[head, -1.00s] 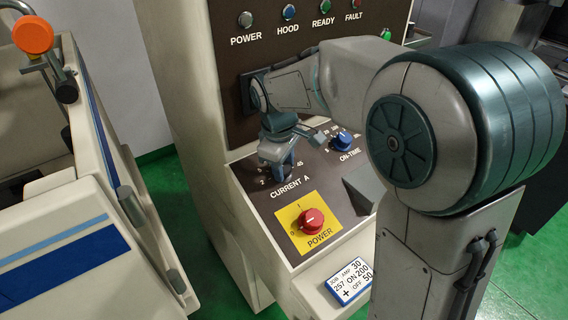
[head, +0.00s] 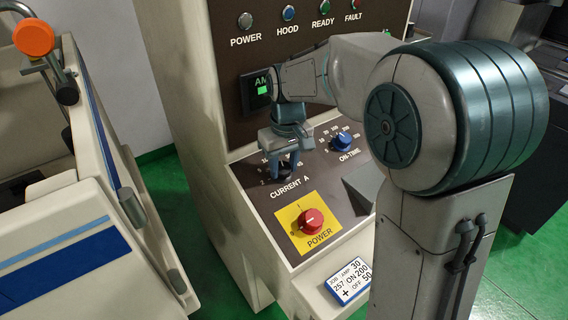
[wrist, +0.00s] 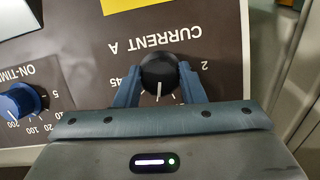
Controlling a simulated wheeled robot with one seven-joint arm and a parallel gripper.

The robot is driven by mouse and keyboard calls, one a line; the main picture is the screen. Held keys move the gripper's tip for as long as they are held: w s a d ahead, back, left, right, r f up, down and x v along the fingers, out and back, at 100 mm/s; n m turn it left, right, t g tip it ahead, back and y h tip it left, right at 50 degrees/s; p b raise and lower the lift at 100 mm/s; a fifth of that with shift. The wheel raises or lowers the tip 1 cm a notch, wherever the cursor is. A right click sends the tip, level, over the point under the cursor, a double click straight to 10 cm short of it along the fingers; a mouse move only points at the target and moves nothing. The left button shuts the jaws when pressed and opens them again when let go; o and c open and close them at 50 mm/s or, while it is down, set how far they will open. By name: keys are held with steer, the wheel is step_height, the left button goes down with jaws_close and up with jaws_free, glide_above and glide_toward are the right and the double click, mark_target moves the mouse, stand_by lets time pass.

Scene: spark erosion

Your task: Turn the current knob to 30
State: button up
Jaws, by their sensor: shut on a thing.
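The black current knob (wrist: 159,70) sits on the brown panel above the label CURRENT A, which appears upside down in the wrist view. Its white pointer line points down in that view, toward my palm. The marks 45 on the left and 2 on the right show; the marks between are hidden behind my gripper. My gripper (head: 281,170) is shut on the knob, one finger on each side of it. In the head view the fingers hide most of the knob.
The blue on-time knob (head: 342,139) is just right of my gripper. A red power knob (head: 311,219) on a yellow plate is nearer. A card (head: 348,281) reads AMP 30. A display (head: 256,91) with green characters is partly behind my arm.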

steer(key=m+y, duration=0.1)
steer(key=m, duration=0.2)
steer(key=shift+m+y, duration=0.6)
steer(key=shift+m, duration=1.4)
steer(key=shift+w, duration=0.1)
steer(key=o, duration=1)
steer(key=shift+r, duration=0.1)
steer(key=b+v, duration=0.1)
steer(key=v, duration=1.2)
steer(key=shift+w+d+r, duration=0.2)
steer(key=shift+r, duration=0.1)
